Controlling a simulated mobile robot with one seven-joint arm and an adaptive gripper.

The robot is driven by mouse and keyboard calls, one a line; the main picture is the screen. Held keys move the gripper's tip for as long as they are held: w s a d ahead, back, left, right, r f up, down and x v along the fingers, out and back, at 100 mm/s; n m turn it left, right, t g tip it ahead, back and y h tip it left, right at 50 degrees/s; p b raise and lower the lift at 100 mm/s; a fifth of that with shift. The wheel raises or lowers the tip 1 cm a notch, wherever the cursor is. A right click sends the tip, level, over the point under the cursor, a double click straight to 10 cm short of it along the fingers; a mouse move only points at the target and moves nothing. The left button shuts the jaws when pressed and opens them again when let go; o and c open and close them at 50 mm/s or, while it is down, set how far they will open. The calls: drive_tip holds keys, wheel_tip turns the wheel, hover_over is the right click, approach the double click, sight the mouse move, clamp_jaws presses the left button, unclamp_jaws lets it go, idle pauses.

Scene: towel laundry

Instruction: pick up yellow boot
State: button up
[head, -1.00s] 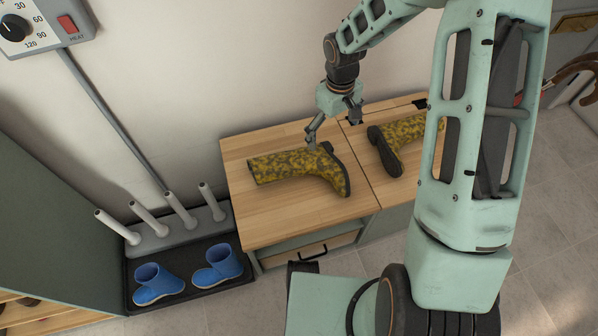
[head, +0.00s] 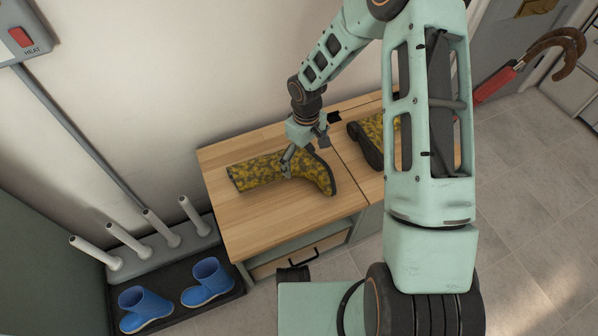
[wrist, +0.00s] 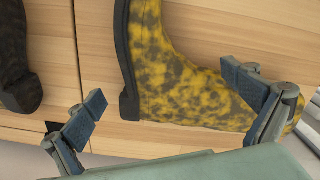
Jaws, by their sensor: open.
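A yellow boot with dark mottling (head: 262,170) lies on its side on the wooden bench top, its shaft to the left and its dark sole to the right. It also fills the middle of the wrist view (wrist: 170,85). A second, matching boot (head: 370,130) lies to its right, partly hidden behind my arm. My gripper (head: 303,157) is open over the first boot, near its ankle. In the wrist view its fingers (wrist: 168,104) are spread, the right one overlapping the boot and the left one over bare wood. I cannot tell whether they touch the boot.
The wooden bench (head: 270,225) has free room in front of the boot. A grey rack with upright white pegs (head: 160,245) stands at the left. Blue boots (head: 206,282) sit on a dark tray before it. A wall is behind, and umbrellas (head: 497,82) show at the right.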

wheel_tip(320, 180, down, 2)
drive_tip(key=shift+f, duration=0.1)
drive_tip(key=shift+w, duration=0.1)
drive_tip(key=c, duration=1.4)
drive_tip(key=shift+d, duration=0.1)
